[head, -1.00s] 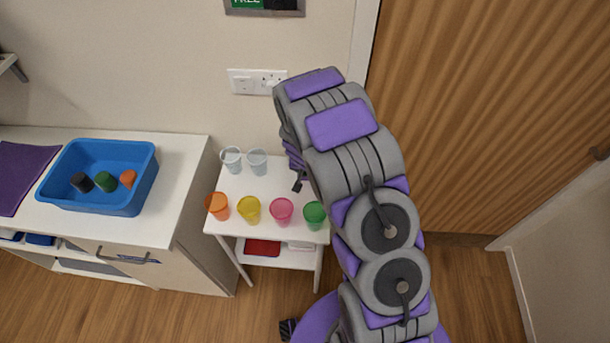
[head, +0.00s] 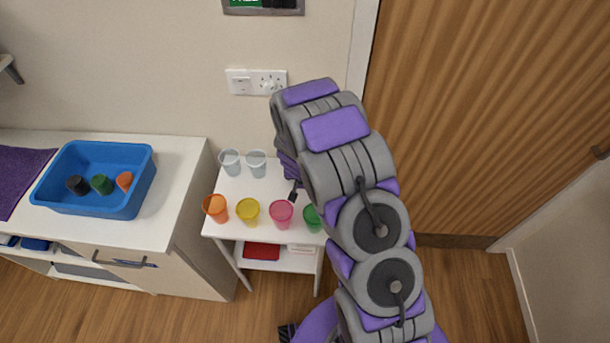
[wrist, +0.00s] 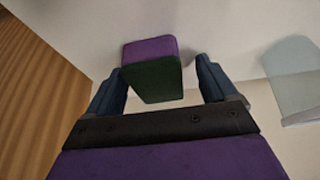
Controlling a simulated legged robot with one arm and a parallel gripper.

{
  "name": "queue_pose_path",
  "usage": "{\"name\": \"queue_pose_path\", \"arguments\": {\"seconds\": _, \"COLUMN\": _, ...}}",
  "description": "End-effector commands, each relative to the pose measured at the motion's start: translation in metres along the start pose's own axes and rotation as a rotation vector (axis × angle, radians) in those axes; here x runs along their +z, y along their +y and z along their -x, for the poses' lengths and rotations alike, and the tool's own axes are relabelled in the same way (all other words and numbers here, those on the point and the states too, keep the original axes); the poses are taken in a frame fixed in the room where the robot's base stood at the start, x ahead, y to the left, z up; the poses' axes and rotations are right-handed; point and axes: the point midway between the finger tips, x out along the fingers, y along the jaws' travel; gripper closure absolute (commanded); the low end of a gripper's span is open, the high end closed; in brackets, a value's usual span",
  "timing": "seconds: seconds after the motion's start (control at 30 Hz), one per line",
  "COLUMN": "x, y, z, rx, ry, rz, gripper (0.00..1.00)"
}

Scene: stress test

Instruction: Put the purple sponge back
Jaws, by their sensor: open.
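The purple sponge (wrist: 150,50) has a purple top face and a dark green face. It shows ahead of my gripper (wrist: 159,68) in the wrist view, between the two dark fingertips. The fingers are spread, and the sponge is not gripped. I cannot tell how far beyond the tips it is. In the head view, my arm hides the sponge and most of my gripper; a dark finger shows beside the pink cup.
The white stand (head: 263,185) holds orange (head: 216,208), yellow (head: 248,211), pink (head: 281,214) and green (head: 312,218) cups, plus two clear cups (head: 230,162). A blue tub (head: 103,205) with small items sits on the left counter (head: 170,215) beside a purple cloth (head: 18,180).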

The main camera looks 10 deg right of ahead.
Motion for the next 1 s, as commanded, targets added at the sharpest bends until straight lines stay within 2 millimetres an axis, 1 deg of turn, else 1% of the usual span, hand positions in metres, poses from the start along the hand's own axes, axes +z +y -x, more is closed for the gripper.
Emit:
{"name": "queue_pose_path", "arguments": {"seconds": 0.33, "x": -0.003, "y": 0.006, "z": 0.000, "rx": -0.007, "ry": -0.003, "rz": -0.004, "gripper": 0.15}}
{"name": "queue_pose_path", "arguments": {"seconds": 0.47, "x": -0.004, "y": 0.006, "z": 0.008, "rx": -0.009, "ry": -0.003, "rz": -0.003, "gripper": 0.15}}
{"name": "queue_pose_path", "arguments": {"seconds": 0.57, "x": -0.004, "y": 0.004, "z": 0.023, "rx": -0.006, "ry": -0.001, "rz": -0.001, "gripper": 0.15}}
{"name": "queue_pose_path", "arguments": {"seconds": 0.7, "x": -0.005, "y": 0.002, "z": 0.050, "rx": -0.004, "ry": 0.005, "rz": 0.001, "gripper": 0.15}}
{"name": "queue_pose_path", "arguments": {"seconds": 0.9, "x": -0.003, "y": 0.001, "z": 0.087, "rx": -0.003, "ry": 0.001, "rz": 0.001, "gripper": 0.15}}
{"name": "queue_pose_path", "arguments": {"seconds": 1.0, "x": -0.003, "y": 0.003, "z": 0.100, "rx": -0.004, "ry": 0.000, "rz": 0.001, "gripper": 0.15}}
